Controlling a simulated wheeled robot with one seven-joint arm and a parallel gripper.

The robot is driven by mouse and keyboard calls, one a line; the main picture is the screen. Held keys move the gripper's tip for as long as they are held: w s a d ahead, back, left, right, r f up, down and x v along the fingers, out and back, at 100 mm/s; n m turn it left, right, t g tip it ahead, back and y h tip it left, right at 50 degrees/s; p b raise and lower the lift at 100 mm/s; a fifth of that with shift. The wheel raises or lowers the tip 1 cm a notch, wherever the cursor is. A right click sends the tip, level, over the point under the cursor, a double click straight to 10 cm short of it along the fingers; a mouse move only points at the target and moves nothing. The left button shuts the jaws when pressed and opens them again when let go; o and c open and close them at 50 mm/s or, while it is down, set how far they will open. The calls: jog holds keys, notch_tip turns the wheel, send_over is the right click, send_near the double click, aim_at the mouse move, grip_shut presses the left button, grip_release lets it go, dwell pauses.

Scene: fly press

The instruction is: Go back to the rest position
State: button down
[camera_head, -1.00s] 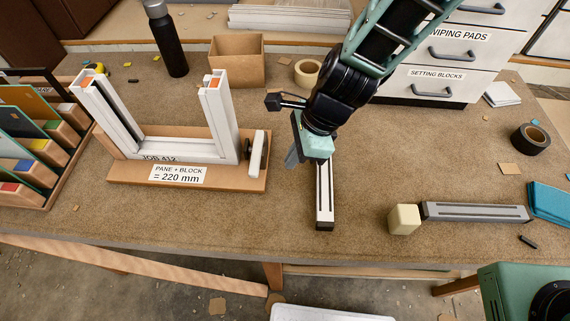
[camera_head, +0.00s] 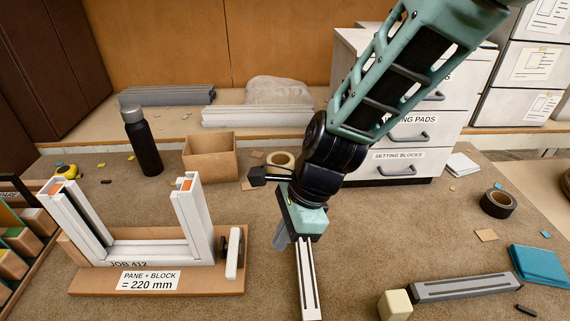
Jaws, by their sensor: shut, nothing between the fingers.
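My arm reaches down from the top right of the head view, and my gripper (camera_head: 282,240) points down over the middle of the bench, just right of the window frame.
A cardboard box (camera_head: 209,157), black bottle (camera_head: 142,143) and tape roll (camera_head: 281,160) stand behind. The drawer cabinet (camera_head: 400,165) is close behind my arm.

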jog(key=s+d+n+h+b, duration=0.1)
jog(key=s+d+n+b, duration=0.3)
jog(key=n, duration=0.7)
jog(key=s+d+r+n+t+h+b, duration=0.1)
jog(key=s+d+n+b, duration=0.3)
jog(key=s+d+n, duration=0.4)
jog(key=d+n+h, duration=0.1)
jog(key=d+n, duration=0.2)
jog(key=shift+s+r+h+b, duration=0.15)
jog(key=shift+h+b, duration=0.15)
jog(key=shift+b, duration=0.05)
jog(key=shift+d, duration=0.1)
